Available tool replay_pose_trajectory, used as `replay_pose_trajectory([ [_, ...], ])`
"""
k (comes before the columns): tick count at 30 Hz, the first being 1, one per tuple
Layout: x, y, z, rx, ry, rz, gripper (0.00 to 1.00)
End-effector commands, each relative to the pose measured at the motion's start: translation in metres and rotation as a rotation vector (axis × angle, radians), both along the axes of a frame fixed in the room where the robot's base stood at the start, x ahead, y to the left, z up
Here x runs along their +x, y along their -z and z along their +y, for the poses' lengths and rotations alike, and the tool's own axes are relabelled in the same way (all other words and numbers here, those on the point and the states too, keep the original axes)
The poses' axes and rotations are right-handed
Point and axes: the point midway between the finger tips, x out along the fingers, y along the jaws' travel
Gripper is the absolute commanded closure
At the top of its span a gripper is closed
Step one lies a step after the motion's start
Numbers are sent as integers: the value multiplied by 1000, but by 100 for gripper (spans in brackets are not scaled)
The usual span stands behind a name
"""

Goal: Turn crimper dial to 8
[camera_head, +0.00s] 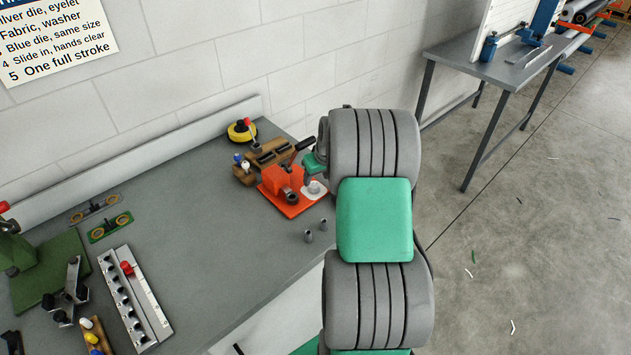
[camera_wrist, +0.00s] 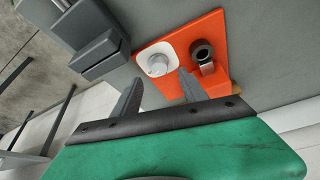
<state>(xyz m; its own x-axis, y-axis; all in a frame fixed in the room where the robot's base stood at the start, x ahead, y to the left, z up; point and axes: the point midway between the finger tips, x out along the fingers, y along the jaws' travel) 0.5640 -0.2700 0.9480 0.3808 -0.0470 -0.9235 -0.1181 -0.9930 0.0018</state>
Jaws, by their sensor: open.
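The orange crimper (camera_head: 280,182) with a black lever stands near the right end of the grey bench. Its dial (camera_head: 315,189) is a grey knob on a white plate at the crimper's right corner. In the wrist view the dial knob (camera_wrist: 157,65) sits on the orange base (camera_wrist: 180,24), beside a dark ring-shaped part (camera_wrist: 203,52). No dial numbers or pointer can be read. My gripper (camera_wrist: 158,88) is open and empty. In that view its fingertips lie either side of and just short of the knob; contact is not visible. In the head view my arm hides the fingers.
A grey block (camera_wrist: 103,45) is left of the dial in the wrist view. The bench's middle is clear.

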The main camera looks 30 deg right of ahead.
Motion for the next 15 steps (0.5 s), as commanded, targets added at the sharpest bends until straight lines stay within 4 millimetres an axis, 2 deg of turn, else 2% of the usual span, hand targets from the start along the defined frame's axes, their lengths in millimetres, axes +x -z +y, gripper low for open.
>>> replay_pose_trajectory([
  [6, 15, 37, -2, 3, 1, 4, 49],
  [10, 19, 48, -3, 1, 3, 2, 49],
  [15, 19, 50, -4, 1, 4, 1, 49],
])
